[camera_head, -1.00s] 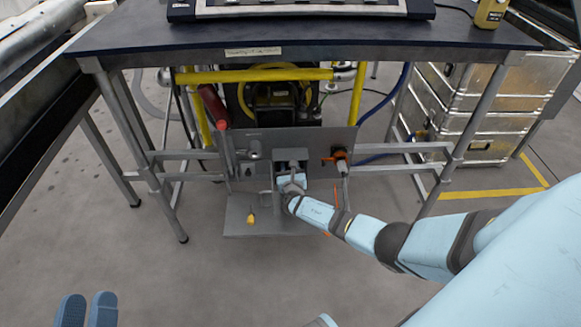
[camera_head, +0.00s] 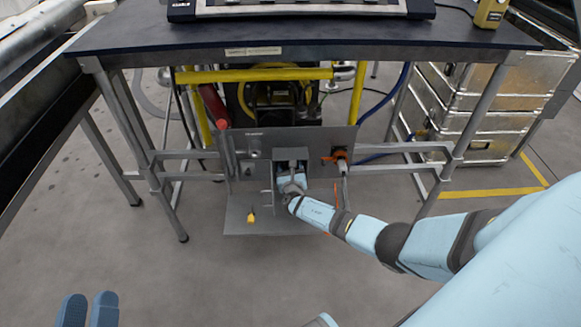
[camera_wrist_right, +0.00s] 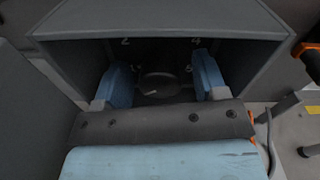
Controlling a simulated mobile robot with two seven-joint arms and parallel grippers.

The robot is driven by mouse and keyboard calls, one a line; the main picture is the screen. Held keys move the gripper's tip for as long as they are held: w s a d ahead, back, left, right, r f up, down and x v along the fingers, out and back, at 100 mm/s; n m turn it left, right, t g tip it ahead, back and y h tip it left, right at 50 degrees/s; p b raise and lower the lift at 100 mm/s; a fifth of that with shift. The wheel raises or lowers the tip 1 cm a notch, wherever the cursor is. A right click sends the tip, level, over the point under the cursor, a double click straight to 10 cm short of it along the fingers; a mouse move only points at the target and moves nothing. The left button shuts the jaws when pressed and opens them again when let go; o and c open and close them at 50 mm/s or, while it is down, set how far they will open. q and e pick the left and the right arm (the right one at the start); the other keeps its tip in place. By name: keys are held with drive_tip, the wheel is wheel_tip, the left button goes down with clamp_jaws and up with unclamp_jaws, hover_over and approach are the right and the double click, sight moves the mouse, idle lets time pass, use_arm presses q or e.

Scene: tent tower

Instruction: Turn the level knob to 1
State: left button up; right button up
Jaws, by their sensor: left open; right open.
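The level knob (camera_wrist_right: 160,86) is a dark round dial inside a grey open-fronted box (camera_wrist_right: 160,22) in the right wrist view. A pale mark shows on its face. The digits 2 and 4 are readable on the dark panel behind; other marks are partly hidden. My right gripper (camera_wrist_right: 163,82) is open, with one blue finger on each side of the knob. I cannot tell whether the fingers touch it. In the head view, the right gripper (camera_head: 291,184) reaches into the box (camera_head: 280,157) under the table, and the knob is hidden. My left gripper (camera_head: 88,309) is open and empty at lower left.
The box sits on a grey panel (camera_head: 320,137) beneath the dark table (camera_head: 300,36). Table legs stand either side. The floor (camera_head: 200,285) in front is clear.

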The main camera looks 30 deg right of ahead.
use_arm(q)
drive_tip(key=a+f+g+y+p, duration=0.3)
drive_tip(key=f+g+p, duration=0.1)
drive_tip(key=f, duration=0.4)
drive_tip(key=shift+s+f+y, duration=0.25)
drive_tip(key=shift+f+y, duration=0.05)
use_arm(e)
drive_tip(key=v, duration=1.3)
drive_tip(key=shift+s, duration=0.25)
use_arm(q)
drive_tip(key=shift+a, duration=0.1)
use_arm(e)
drive_tip(key=shift+f, duration=0.1)
